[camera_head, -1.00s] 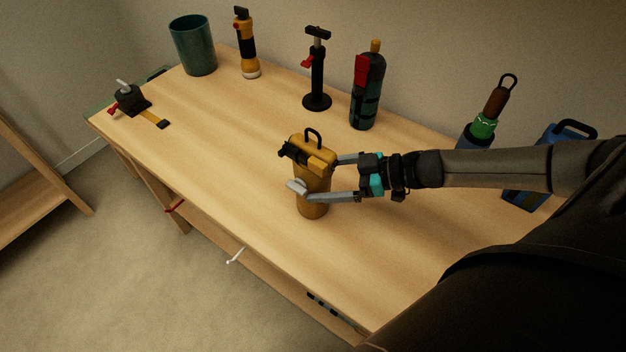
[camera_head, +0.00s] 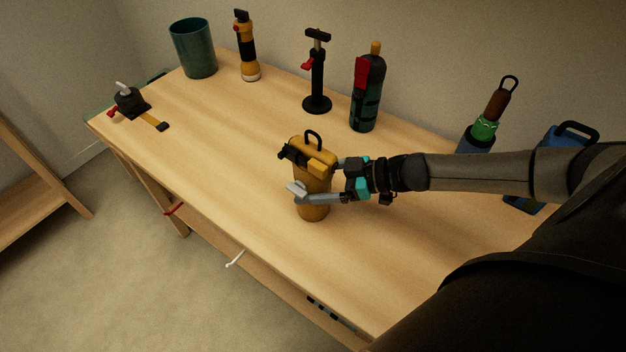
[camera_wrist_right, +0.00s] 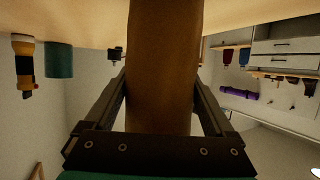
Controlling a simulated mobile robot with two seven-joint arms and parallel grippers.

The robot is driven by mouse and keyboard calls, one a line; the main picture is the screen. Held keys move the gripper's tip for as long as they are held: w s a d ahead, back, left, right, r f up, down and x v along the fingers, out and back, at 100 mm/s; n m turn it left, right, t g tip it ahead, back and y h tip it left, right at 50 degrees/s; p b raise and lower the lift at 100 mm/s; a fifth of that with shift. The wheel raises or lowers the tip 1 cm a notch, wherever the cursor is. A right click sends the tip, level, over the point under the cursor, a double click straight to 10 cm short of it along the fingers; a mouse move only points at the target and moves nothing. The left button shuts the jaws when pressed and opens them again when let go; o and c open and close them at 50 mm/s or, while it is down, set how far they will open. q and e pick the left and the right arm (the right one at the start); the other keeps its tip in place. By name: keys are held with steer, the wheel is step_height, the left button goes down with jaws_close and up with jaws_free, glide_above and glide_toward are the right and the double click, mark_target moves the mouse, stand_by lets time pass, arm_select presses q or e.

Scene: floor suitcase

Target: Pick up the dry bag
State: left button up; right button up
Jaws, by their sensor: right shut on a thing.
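The dry bag (camera_head: 313,204) is a yellow-brown upright cylinder with a black buckle and a dark loop handle on top. It stands on the wooden table (camera_head: 215,160) near the front edge. My right gripper (camera_head: 312,184) reaches in from the right and is shut on the bag's body, one finger on its near side. The far finger is mostly hidden behind the bag. In the right wrist view, the bag's brown body (camera_wrist_right: 162,70) fills the space between the two fingers. My left gripper is not in view.
Along the back stand a teal cup (camera_head: 193,48), a yellow flashlight (camera_head: 246,50), a black pump (camera_head: 317,75) and a dark green bottle (camera_head: 367,95). A black ratchet strap (camera_head: 130,101) lies at the far left. A blue container (camera_head: 556,152) is behind my right arm. Table around the bag is clear.

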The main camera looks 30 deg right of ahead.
steer(key=c, duration=0.7)
steer(key=shift+o, duration=0.2)
steer(key=shift+r, duration=0.15)
step_height(320, 180, up, 20)
steer(key=p, duration=0.6)
glide_above(312, 132)
